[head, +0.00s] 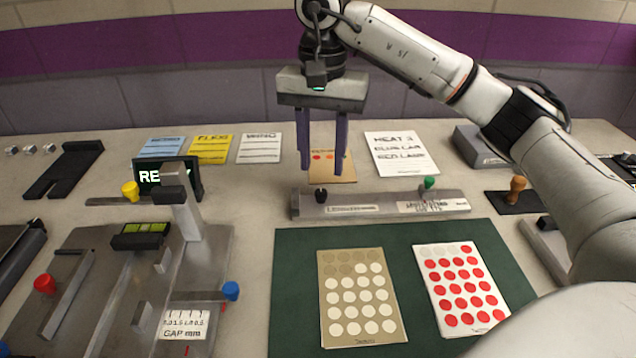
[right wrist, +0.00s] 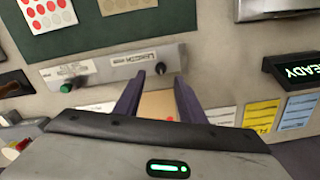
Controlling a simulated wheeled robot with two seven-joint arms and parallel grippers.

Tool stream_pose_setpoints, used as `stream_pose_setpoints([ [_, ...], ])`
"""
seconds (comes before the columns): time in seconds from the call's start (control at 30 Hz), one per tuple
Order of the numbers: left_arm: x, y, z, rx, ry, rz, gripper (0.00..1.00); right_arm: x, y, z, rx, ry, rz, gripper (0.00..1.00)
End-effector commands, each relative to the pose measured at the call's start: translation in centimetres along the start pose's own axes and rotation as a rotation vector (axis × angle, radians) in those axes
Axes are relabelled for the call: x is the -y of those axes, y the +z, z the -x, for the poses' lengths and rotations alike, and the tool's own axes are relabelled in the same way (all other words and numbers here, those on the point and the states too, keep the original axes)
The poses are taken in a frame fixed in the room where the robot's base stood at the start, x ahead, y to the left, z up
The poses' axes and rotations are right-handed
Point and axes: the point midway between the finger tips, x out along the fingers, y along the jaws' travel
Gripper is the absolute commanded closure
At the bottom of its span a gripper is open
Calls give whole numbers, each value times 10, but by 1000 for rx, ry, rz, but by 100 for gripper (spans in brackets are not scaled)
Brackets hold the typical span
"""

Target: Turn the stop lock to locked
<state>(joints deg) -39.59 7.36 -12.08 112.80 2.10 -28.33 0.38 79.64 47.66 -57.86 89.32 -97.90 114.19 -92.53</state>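No part in view carries a readable stop lock label, so I cannot tell which one it is. A metal fixture (head: 205,262) at the left has a yellow knob (head: 130,190), a red knob (head: 45,284) and a blue knob (head: 231,290) beside a gap scale (head: 184,324). A grey bar (head: 380,206) in the middle has a black knob (head: 320,195) and a green knob (head: 429,183). My right gripper (head: 322,168) is open and empty, pointing down above and behind the black knob. In the right wrist view the black knob (right wrist: 160,68) shows between the fingertips, apart from them. My left gripper is out of view.
A green mat (head: 400,330) with two dotted cards lies in front of the bar. Paper cards (head: 401,153) lie behind it. A dark display (head: 165,178) stands behind the fixture, partly hidden by its post. A wooden-handled stamp (head: 516,188) stands at the right.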

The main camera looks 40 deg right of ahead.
Motion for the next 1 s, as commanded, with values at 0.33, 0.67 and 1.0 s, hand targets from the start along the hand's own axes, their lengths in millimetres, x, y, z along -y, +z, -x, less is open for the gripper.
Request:
stream_pose_setpoints([
  [0.33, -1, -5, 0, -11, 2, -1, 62, -1, 0, -56, 0, 2, -1, 63],
  [0.67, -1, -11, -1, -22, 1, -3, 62, 0, 0, -64, -1, -1, 0, 63],
  [1.0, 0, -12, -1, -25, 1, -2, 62, 0, 0, -64, -1, 0, 0, 100],
])
